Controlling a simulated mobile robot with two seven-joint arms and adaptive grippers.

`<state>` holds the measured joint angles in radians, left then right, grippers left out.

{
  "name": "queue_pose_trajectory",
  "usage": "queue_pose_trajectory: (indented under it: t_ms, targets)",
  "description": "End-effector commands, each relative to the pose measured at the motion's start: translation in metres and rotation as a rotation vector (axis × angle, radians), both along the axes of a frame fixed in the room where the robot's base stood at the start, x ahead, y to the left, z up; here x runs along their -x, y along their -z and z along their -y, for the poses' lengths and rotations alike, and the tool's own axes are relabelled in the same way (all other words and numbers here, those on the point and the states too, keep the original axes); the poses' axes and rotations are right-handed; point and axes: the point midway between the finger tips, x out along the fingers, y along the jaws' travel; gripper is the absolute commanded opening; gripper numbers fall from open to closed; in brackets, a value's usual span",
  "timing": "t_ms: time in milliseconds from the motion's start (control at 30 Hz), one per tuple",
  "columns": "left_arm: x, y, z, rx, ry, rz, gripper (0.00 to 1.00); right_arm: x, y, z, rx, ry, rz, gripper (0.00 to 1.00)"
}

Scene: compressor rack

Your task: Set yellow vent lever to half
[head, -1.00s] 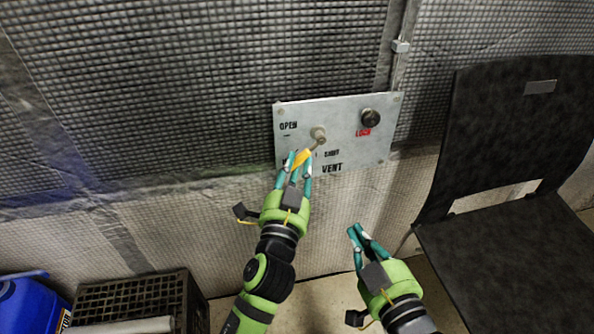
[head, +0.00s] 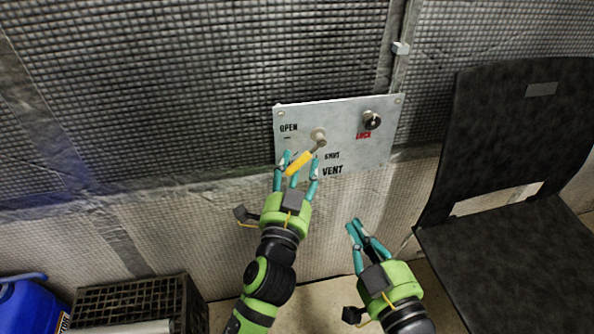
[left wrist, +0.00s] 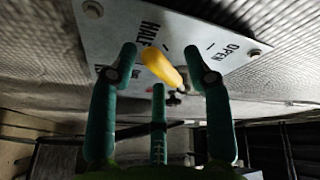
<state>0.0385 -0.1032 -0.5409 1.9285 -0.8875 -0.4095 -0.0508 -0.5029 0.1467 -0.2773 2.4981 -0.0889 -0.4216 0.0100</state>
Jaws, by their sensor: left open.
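The yellow vent lever (head: 299,164) slants down and left from its pivot (head: 318,135) on the grey vent panel (head: 352,150). In the left wrist view the yellow handle (left wrist: 161,68) lies near the HALF label (left wrist: 149,33), with OPEN further right. My left gripper (head: 298,160) is open, with its fingers spread around the handle end. A gap shows between handle and fingers in the left wrist view (left wrist: 165,60). The HALF label is hidden by my gripper in the head view.
A black knob (head: 371,121) marked LOCK sits at the panel's upper right. A black chair (head: 510,150) stands at the right. A black crate (head: 135,296) and a blue container (head: 22,305) are at the lower left. A conduit (head: 402,70) runs up the wall.

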Motion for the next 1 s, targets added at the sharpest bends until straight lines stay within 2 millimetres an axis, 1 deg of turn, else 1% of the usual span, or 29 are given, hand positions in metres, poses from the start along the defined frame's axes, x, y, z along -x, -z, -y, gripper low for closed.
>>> queue_pose_trajectory:
  t_ms: [167, 267, 500, 600, 700, 833, 1000]
  targets:
    - [0.009, 0.003, -0.002, -0.001, 0.001, -0.003, 0.5, 0.0, 0.001, 0.0, 0.001, 0.0, -0.002, 0.0]
    - [0.024, 0.006, -0.005, -0.002, 0.001, -0.004, 0.5, 0.0, 0.001, 0.0, 0.001, 0.0, -0.002, 0.0]
    - [0.071, 0.013, -0.016, 0.001, 0.0, -0.005, 0.5, 0.0, 0.001, 0.0, 0.001, 0.0, -0.002, 0.0]
    - [0.088, 0.014, -0.02, 0.001, -0.001, -0.005, 0.5, 0.0, 0.001, 0.0, 0.001, 0.0, -0.002, 0.0]
    - [0.1, 0.016, -0.022, 0.002, -0.001, -0.003, 0.5, 0.0, 0.001, 0.0, 0.001, 0.0, -0.002, 0.0]
    - [0.111, 0.017, -0.025, 0.002, -0.001, -0.002, 0.5, 0.0, 0.001, 0.0, 0.001, 0.0, -0.002, 0.0]
    - [0.116, 0.017, -0.026, 0.0, -0.001, 0.001, 0.5, 0.0, 0.001, 0.0, 0.0, 0.0, -0.001, 0.0]
